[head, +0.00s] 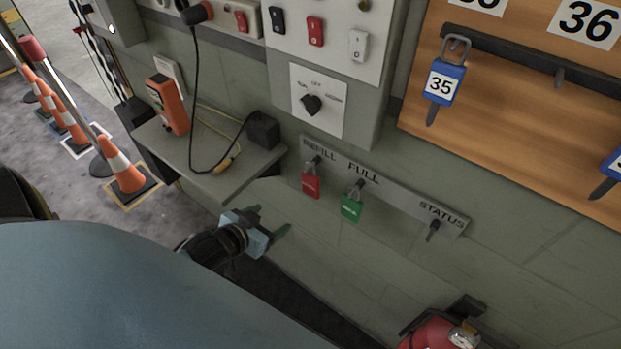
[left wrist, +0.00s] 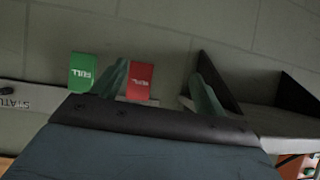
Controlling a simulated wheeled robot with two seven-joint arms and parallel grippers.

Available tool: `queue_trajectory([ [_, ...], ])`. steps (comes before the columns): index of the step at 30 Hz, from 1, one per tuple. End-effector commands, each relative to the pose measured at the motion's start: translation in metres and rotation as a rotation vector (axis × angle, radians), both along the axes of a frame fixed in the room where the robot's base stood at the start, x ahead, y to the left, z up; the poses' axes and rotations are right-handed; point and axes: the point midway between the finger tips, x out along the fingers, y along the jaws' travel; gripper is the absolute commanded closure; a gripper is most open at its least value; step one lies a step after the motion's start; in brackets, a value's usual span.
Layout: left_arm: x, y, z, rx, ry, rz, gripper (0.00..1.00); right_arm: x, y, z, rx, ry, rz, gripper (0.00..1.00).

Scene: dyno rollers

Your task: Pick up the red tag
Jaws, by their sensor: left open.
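The red tag (head: 311,187) hangs from the hook under the word REFILL on the grey wall strip (head: 400,199). The green tag (head: 351,209) hangs to its right under FULL. My left gripper (head: 270,221) is open and empty, below and left of the red tag and apart from it. In the left wrist view the red tag (left wrist: 140,82) appears between the open fingers, nearer the left finger, and the green tag (left wrist: 84,72) is outside them to the left. My right gripper does not show.
A shelf (head: 215,183) with an orange device (head: 168,105) and a cabled black box (head: 263,130) juts out above left of the gripper. The STATUS hook (head: 433,232) is empty. A red extinguisher (head: 441,335) stands at lower right. Wall below the tags is clear.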

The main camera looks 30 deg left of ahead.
Motion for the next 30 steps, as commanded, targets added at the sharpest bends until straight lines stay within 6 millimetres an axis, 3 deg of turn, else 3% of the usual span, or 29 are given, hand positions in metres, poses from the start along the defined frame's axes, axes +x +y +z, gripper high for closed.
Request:
queue_trajectory([
  [1,0.005,-0.004,0.030,-0.008,-0.045,-0.014,0.27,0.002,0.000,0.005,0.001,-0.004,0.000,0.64],
  [3,0.010,-0.009,0.058,-0.020,-0.091,-0.027,0.27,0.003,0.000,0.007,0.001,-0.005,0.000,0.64],
  [6,0.013,-0.015,0.085,-0.032,-0.135,-0.039,0.27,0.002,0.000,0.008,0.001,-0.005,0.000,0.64],
  [9,0.018,-0.018,0.096,-0.039,-0.155,-0.046,0.27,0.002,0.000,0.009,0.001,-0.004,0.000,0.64],
  [21,0.075,-0.023,0.074,-0.040,-0.159,-0.045,0.27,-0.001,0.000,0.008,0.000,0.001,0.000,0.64],
  [30,0.095,-0.025,0.066,-0.041,-0.158,-0.045,0.27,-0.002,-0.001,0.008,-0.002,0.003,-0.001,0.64],
])
